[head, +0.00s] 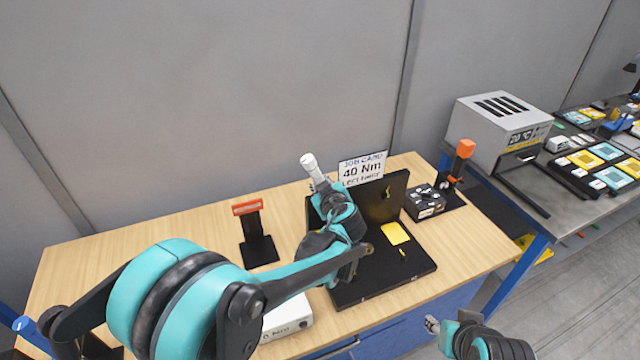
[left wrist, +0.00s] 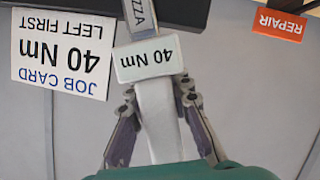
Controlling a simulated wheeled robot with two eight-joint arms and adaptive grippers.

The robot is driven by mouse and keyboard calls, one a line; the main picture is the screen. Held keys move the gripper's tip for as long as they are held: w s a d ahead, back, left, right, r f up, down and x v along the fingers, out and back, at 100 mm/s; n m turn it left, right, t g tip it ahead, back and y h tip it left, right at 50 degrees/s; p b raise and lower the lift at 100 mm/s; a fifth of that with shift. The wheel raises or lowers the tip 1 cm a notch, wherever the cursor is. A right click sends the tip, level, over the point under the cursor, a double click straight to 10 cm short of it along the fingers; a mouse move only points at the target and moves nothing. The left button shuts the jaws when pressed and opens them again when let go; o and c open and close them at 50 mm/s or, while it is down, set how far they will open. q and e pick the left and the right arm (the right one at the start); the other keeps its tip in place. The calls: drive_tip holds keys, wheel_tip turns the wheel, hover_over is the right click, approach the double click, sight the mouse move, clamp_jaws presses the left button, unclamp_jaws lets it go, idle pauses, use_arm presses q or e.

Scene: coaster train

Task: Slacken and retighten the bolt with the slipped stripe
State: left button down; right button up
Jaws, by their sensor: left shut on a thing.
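My left gripper (left wrist: 157,92) is shut on a pale grey tool, a torque wrench by its look (left wrist: 158,120), with a "40 Nm" label upside down in the left wrist view.
An orange-red sign (head: 247,207), reading REPAIR in the left wrist view (left wrist: 279,24), stands on the left of the wooden bench (head: 120,232). A black box (head: 426,202) and an orange-topped post (head: 465,148) are at the right. A grey oven-like unit (head: 480,125) stands beyond.

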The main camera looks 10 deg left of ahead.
use_arm(q)
drive_tip(key=shift+w+d+r+m+g+y, duration=0.25)
drive_tip(key=shift+w+d+m, duration=0.15)
drive_tip(key=shift+d, duration=0.25)
drive_tip(key=shift+w+d+r+m+g+y, duration=0.15)
drive_tip(key=shift+w+d+r+m+y, duration=0.1)
drive_tip(key=shift+w+d+m, duration=0.25)
idle(1.4)
drive_tip(key=shift+s+d, duration=0.2)
drive_tip(key=shift+s, duration=0.05)
drive_tip(key=shift+s+d, duration=0.6)
drive_tip(key=shift+s, duration=0.25)
drive_tip(key=shift+s+d, duration=0.55)
drive_tip(key=shift+s, duration=0.3)
drive_tip(key=shift+f, duration=0.1)
